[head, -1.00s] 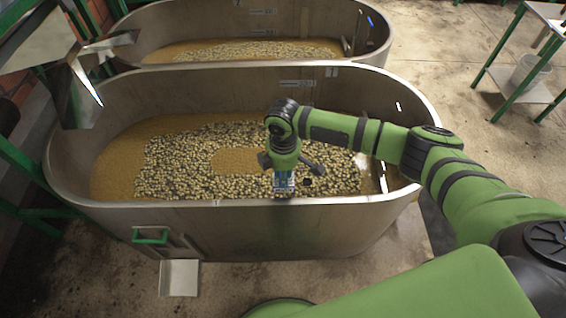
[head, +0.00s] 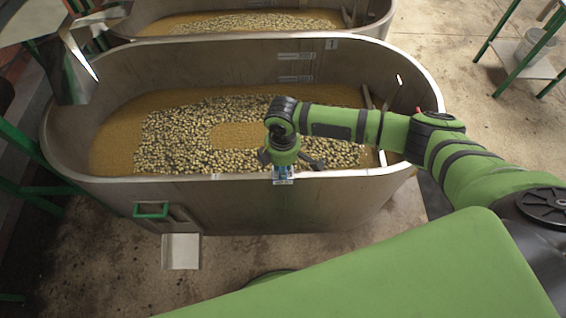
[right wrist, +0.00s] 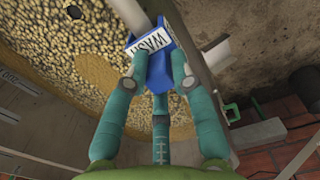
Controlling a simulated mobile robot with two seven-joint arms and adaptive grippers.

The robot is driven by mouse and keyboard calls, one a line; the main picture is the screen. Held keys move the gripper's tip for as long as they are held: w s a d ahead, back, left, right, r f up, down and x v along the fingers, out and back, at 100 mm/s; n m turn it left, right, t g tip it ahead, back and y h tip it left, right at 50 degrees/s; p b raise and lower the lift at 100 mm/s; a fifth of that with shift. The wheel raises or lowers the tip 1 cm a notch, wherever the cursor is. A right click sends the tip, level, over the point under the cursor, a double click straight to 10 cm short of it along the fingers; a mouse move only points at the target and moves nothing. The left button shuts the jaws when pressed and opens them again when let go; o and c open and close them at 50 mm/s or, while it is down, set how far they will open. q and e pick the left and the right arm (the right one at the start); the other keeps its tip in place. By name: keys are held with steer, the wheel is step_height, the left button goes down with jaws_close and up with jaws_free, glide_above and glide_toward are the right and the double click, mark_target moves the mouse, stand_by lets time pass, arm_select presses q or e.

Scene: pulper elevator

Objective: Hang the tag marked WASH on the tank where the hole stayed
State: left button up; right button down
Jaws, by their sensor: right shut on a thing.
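My right gripper (head: 284,163) is shut on the blue and white tag (head: 283,176), at the middle of the near rim of tank 1 (head: 240,207). In the right wrist view my gripper (right wrist: 156,80) holds the tag marked WASH (right wrist: 146,46) close beside the metal rim (right wrist: 196,50); I cannot tell if it hooks over it. In tank 1 a bean-free oval hole (head: 236,136) shows in the floating beans. The far tank (head: 160,38) holds beans with no such hole in its visible part. My left gripper is not in view.
A green handle (head: 150,209) and a small chute (head: 181,251) are on tank 1's front. A metal spout (head: 68,70) hangs at the left. A green-legged table (head: 525,55) with a bucket stands back right. The right-hand floor is clear.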

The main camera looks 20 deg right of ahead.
steer(key=shift+f, duration=0.25)
steer(key=c, duration=1)
jaws_free()
steer(key=shift+o, duration=0.2)
steer(key=shift+r, duration=0.1)
step_height(320, 180, up, 12)
